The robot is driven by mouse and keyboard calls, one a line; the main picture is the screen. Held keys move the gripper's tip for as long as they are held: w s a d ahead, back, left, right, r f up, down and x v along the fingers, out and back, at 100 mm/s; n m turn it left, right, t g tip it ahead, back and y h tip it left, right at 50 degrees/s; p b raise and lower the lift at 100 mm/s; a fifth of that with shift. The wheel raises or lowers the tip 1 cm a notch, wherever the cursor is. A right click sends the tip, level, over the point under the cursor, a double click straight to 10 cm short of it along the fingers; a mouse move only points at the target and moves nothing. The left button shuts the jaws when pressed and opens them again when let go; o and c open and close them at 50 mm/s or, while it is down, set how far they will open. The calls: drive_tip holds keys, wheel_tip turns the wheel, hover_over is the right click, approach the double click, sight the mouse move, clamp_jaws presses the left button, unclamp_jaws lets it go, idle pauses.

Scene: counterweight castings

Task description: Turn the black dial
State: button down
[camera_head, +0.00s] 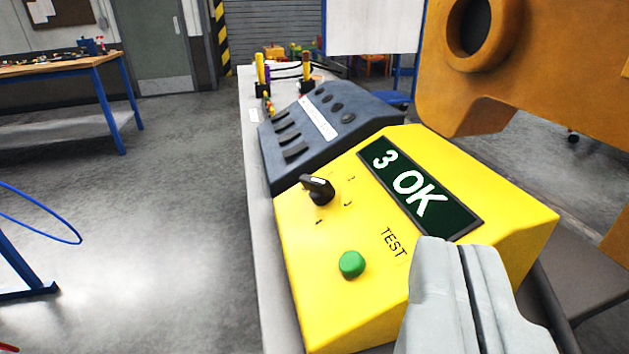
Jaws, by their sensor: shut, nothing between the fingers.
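The black dial (318,189) is a knob with a pale pointer line on the sloped face of a yellow test box (300,270). A few small marks ring it. The box's dark display (420,189) reads "3 OK" in white. A green button (351,264) sits beside the word TEST below the dial. My gripper (452,245) is shut and empty, its pale grey fingers together. It is at the lower right, over the near part of the box in the picture, to the right of the green button and apart from the dial.
A dark grey console (330,125) with several black keys stands behind the yellow box on the same bench. An orange casting (530,70) fills the upper right. Yellow-handled tools (261,70) stand at the bench's far end. The floor (180,200) to the left is clear.

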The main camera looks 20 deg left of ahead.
drive_tip(key=c, duration=2.1)
unclamp_jaws()
drive_tip(key=o, duration=0.4)
drive_tip(key=shift+o, duration=1.3)
drive_tip(key=shift+w+a+r, duration=0.15)
drive_tip(key=shift+w+a, duration=0.05)
drive_tip(key=shift+w, duration=0.2)
wheel_tip(320, 180, up, 4)
drive_tip(key=n+g+h, duration=0.2)
drive_tip(key=n+g, duration=1.1)
hover_over(313, 179)
drive_tip(key=s+a, duration=0.3)
drive_tip(key=s, duration=0.4)
drive_tip(key=x, duration=1.7)
drive_tip(key=shift+w, duration=0.25)
drive_tip(key=c, duration=0.6)
